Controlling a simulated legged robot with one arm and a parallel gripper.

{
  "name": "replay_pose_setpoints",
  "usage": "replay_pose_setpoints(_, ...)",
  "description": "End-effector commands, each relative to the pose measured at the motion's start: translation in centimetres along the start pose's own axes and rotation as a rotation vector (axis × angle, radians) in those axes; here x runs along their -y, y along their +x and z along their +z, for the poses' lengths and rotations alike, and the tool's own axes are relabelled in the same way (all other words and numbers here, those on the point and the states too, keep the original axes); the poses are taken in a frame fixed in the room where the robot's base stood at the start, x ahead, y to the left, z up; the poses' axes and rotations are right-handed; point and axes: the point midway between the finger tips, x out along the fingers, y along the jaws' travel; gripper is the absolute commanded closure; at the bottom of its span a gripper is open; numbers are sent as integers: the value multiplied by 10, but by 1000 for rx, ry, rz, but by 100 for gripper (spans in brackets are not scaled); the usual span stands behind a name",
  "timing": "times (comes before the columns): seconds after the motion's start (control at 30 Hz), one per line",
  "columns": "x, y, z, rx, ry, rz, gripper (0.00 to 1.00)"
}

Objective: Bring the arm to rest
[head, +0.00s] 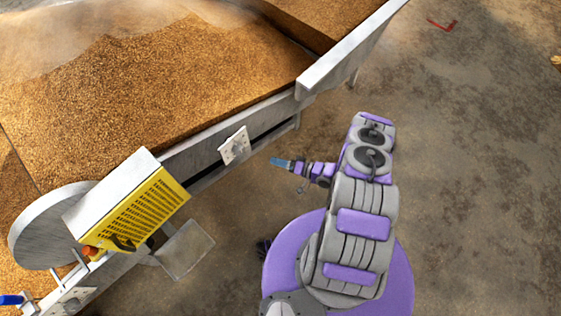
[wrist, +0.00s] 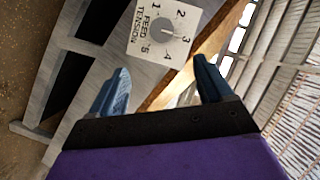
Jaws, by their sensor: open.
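My purple and grey arm (head: 362,205) reaches forward from its round purple base and bends left at the top. My gripper (head: 280,162) points left toward the side of the metal grain trough, with a gap of floor between them. In the wrist view its two blue fingers (wrist: 160,85) stand apart with nothing between them, so it is open and empty. A white dial plate (head: 234,146) is fixed on the trough's side, left of the gripper. In the wrist view the dial plate (wrist: 163,31) reads "FEED TENSION" with numbers around a grey knob, beyond the fingers.
The metal trough (head: 205,150) full of brown grain fills the upper left. A yellow vented box (head: 137,212) and a grey round disc (head: 40,232) stand at lower left. A flat metal plate (head: 185,250) juts out below. The concrete floor (head: 470,170) to the right is clear.

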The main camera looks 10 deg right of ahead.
Motion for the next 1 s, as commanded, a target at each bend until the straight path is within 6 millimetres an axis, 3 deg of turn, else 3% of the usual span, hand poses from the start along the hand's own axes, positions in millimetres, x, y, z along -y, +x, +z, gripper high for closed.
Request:
replay_pose_setpoints(0.57, 0, 1, -4, 0, -7, 7, 20)
replay_pose_setpoints(0.77, -6, 7, -44, 19, -99, 113, 20)
replay_pose_setpoints(1.0, -6, 9, -128, 52, -266, 343, 20)
